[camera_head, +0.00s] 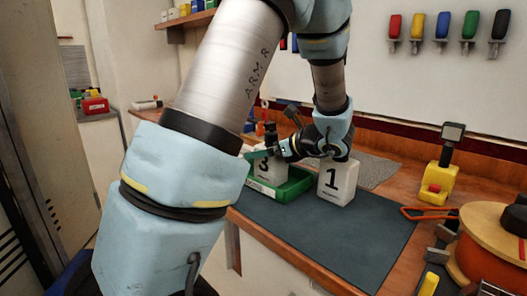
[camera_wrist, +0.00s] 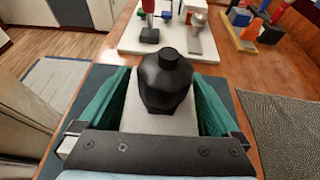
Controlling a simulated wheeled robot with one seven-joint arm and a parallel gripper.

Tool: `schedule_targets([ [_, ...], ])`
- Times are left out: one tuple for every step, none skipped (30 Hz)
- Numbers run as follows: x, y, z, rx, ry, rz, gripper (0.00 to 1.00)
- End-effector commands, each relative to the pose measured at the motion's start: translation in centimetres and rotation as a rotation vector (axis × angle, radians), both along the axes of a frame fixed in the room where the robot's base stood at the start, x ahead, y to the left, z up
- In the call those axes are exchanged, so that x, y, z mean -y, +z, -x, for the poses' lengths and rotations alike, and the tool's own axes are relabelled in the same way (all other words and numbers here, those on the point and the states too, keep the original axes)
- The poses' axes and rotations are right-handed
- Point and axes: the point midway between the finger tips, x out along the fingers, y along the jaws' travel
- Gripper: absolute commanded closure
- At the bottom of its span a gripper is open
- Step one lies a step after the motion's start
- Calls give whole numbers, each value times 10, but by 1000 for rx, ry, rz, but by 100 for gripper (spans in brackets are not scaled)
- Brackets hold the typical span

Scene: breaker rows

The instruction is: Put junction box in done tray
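A pale box marked 3 (camera_head: 268,170) stands in a green tray (camera_head: 290,186) at the back left of the dark mat. My gripper (camera_head: 262,154) reaches in from the right at the top of this box. In the wrist view, my gripper's teal fingers (camera_wrist: 162,85) lie along both sides of a pale box with a black knob (camera_wrist: 166,82) on it, with no clear gap. The box still appears to be in the tray, though contact with its floor is hidden. Another pale box marked 1 (camera_head: 338,182) stands upright on the mat, just right of the tray.
The dark mat (camera_head: 335,235) is clear at the front. A yellow tool block (camera_head: 437,183) and an orange spool (camera_head: 490,250) stand to the right. A white board with tools (camera_wrist: 170,38) lies beyond my gripper. Screwdrivers (camera_head: 442,25) hang on the wall.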

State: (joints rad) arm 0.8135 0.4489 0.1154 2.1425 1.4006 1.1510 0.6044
Motion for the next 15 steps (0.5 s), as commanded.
schedule_targets([
  [0,0,0,0,0,0,0],
  [0,0,0,0,0,0,0],
  [0,0,0,0,0,0,0],
  [0,0,0,0,0,0,0],
  [0,0,0,0,0,0,0],
  [0,0,0,0,0,0,0],
  [0,1,0,0,0,0,0],
  [0,3,0,1,0,1,0],
  [0,5,0,1,0,1,0],
  [3,4,2,1,-1,1,0],
  [5,5,4,1,-2,1,0],
  [9,7,8,2,-2,2,0],
  [12,9,11,2,-3,2,0],
  [16,11,14,3,-4,3,0],
  [21,14,20,1,-4,3,0],
])
